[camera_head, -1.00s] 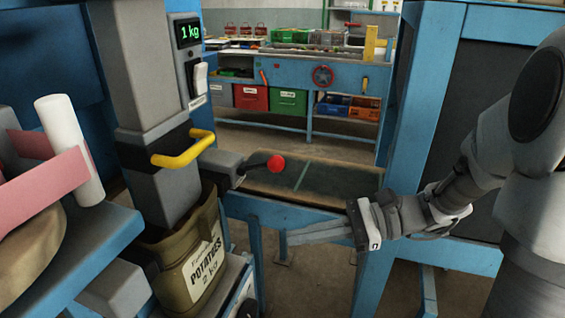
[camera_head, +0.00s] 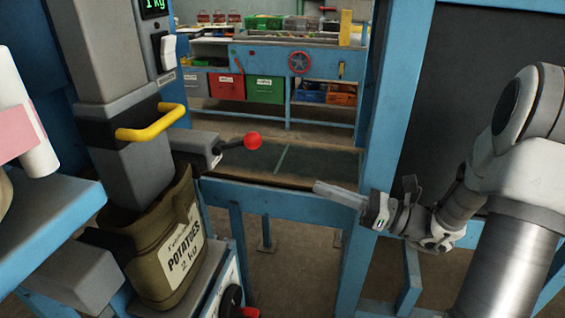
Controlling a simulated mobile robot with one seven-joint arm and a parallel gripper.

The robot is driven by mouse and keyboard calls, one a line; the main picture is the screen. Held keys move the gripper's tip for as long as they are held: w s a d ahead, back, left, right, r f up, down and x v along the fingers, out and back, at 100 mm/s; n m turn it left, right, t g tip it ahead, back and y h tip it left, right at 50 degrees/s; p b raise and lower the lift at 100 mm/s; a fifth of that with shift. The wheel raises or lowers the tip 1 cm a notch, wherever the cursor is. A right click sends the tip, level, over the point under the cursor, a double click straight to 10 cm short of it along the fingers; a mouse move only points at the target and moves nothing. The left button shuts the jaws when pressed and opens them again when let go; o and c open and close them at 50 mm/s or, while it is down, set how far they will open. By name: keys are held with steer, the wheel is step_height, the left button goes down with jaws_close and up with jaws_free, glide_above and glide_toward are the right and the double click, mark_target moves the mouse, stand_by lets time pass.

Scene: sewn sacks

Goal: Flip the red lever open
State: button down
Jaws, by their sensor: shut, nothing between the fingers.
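A lever with a red ball knob (camera_head: 252,140) and a dark rod sticks out to the right from the grey spout of the filling column (camera_head: 135,170). A second red-ended handle (camera_head: 240,308) shows at the bottom edge, partly cut off. My gripper (camera_head: 318,187) is shut and empty. Its fingers point left, to the right of and below the red ball knob in the picture, clear of it. A potato sack (camera_head: 172,245) hangs under the column's spout.
A yellow handle (camera_head: 152,124) juts from the column, left of the lever. A blue frame post (camera_head: 392,110) stands behind my gripper. A blue workbench (camera_head: 275,62) with crates is at the back. Open space lies between the knob and my gripper.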

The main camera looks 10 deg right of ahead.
steer(key=b, duration=0.2)
glide_toward(237, 143)
step_height(237, 143, down, 4)
steer(key=r, duration=0.1)
steer(key=w+a+r, duration=0.2)
steer(key=shift+r, duration=0.35)
steer(key=shift+d+r+p, duration=0.1)
steer(key=shift+r+p, duration=0.05)
steer(key=shift+p, duration=0.15)
